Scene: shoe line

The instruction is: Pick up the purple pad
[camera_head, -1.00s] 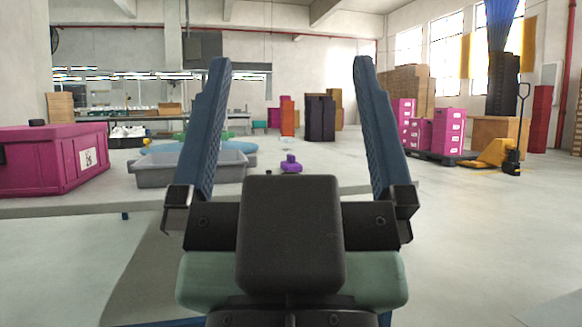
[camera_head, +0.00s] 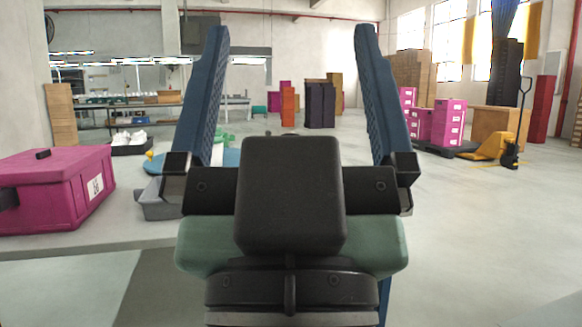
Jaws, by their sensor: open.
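My gripper (camera_head: 290,40) fills the middle of the head view. Its two blue ribbed fingers stand wide apart with nothing between them. The purple pad is not visible now; my gripper's dark body covers the part of the table where it stood. I cannot tell how far the fingertips are from it.
A magenta crate (camera_head: 45,177) stands on the pale table at the left. A grey tray (camera_head: 157,206) is partly hidden behind my gripper. White shoes (camera_head: 130,137) sit in a dark tray farther back. Stacked magenta boxes (camera_head: 447,122) and a yellow pallet jack (camera_head: 490,146) stand on the floor at the right.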

